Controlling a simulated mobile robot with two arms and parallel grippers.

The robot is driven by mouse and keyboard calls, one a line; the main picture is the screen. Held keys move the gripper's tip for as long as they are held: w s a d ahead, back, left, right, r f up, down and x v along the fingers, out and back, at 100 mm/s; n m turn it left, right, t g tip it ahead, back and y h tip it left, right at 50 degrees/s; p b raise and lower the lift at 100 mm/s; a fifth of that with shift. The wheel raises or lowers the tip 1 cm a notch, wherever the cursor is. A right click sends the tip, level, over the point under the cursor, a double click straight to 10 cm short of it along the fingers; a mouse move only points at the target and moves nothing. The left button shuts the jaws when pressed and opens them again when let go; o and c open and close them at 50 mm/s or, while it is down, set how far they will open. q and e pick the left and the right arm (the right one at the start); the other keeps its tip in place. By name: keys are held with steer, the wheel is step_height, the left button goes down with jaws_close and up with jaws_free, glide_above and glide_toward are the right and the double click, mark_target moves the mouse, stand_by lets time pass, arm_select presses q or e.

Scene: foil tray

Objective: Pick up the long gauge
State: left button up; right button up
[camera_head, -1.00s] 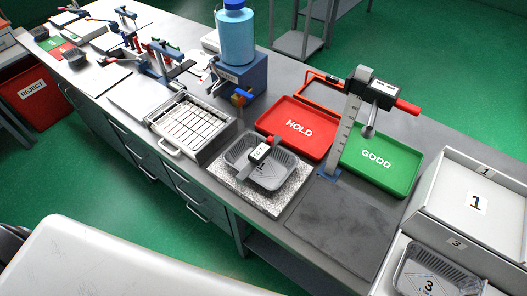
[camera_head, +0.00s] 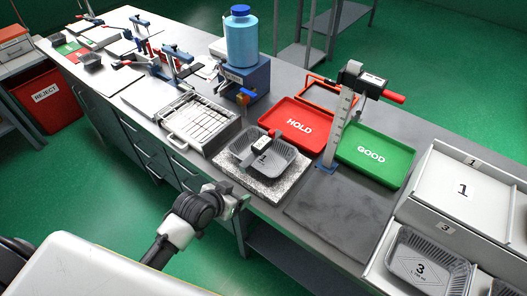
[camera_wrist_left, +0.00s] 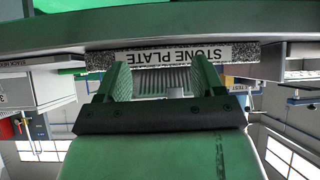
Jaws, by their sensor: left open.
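A tall gauge (camera_head: 341,125) with a scaled upright beam, a dark display head and a red handle stands on a small blue base on the bench. A shorter gauge (camera_head: 271,145) with a display lies across a foil tray (camera_head: 287,165) on the speckled stone plate (camera_head: 258,187). My left gripper (camera_head: 243,197) is at the bench's front edge, just in front of the stone plate, apart from both gauges. In the left wrist view its fingers (camera_wrist_left: 162,78) are open, with the "STONE PLATE" label (camera_wrist_left: 190,55) beyond them, upside down. My right gripper is not in view.
A red HOLD tray (camera_head: 297,124) and a green GOOD tray (camera_head: 374,154) lie behind. A slotted metal tray (camera_head: 170,138) is left of the plate, with a blue bottle (camera_head: 241,42) behind. White bins (camera_head: 440,185) stand right. The dark mat (camera_head: 325,220) is clear.

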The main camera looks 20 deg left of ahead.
mark_target(261, 144)
arm_select(q)
steer(key=w+r+t, duration=0.1)
steer(key=w+r, duration=0.1)
steer(key=w, duration=0.1)
steer(key=w+d+r+t+h, duration=0.1)
steer(key=w+r, duration=0.2)
steer(key=w+r+t, duration=0.1)
steer(key=w+r, duration=0.2)
steer(key=w, duration=0.1)
steer(key=shift+d+m+h+p, duration=0.15)
steer(key=shift+m+h+p, duration=0.15)
steer(key=shift+m+p, duration=0.1)
steer(key=shift+w+d+f, duration=0.15)
steer(key=shift+w+f, duration=0.15)
steer(key=shift+w, duration=0.35)
steer(key=shift+w+d, duration=0.15)
steer(key=shift+w, duration=0.2)
steer(key=p+x, duration=0.1)
steer(key=x, duration=0.2)
steer(key=shift+w+d+r, duration=0.1)
steer(key=shift+d, duration=0.15)
steer(key=shift+w+f, duration=0.25)
steer(key=shift+w, duration=0.2)
steer(key=shift+s, duration=0.1)
steer(key=c, duration=1.2)
steer(key=shift+o, duration=0.2)
